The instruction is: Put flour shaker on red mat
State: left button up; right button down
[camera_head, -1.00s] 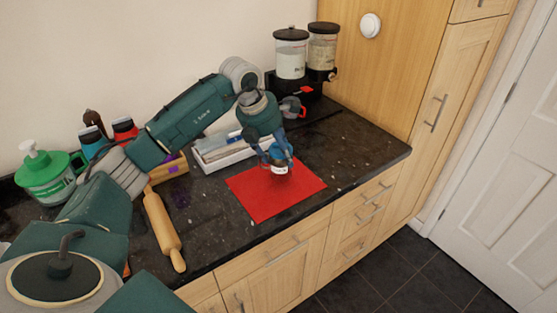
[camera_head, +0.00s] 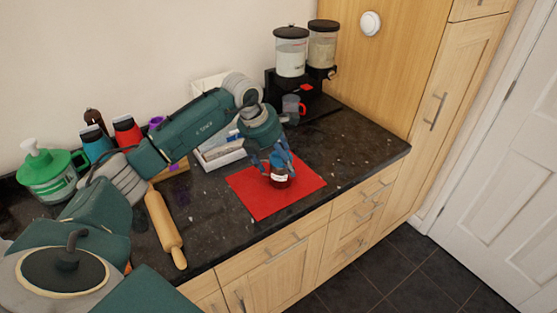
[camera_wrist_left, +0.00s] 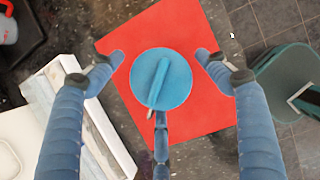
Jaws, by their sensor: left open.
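The flour shaker (camera_head: 281,181), a small dark red jar with a white label, stands upright on the red mat (camera_head: 258,205). In the left wrist view its round blue top (camera_wrist_left: 160,78) with a raised bar shows from above, over the red mat (camera_wrist_left: 212,108). My left gripper (camera_head: 276,160) is right above and around the shaker. Its blue fingers are spread open, with clear gaps to the left and right of the blue top in the wrist view. The fingers hide the shaker's upper part in the head view. My right gripper is not in view.
A rolling pin (camera_head: 163,225) lies left of the mat. A white tray (camera_head: 220,158) sits behind it, close to the gripper. Dispensers (camera_head: 291,55) and a red-handled cup (camera_head: 293,108) stand farther back. The counter right of the mat is clear.

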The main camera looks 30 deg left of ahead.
pick_arm(q)
jog(key=shift+a+r, duration=0.1)
jog(key=shift+r, duration=0.25)
jog(key=b+v, duration=0.2)
jog(key=v, duration=0.9)
jog(key=shift+r, duration=0.2)
jog(key=shift+s, duration=0.15)
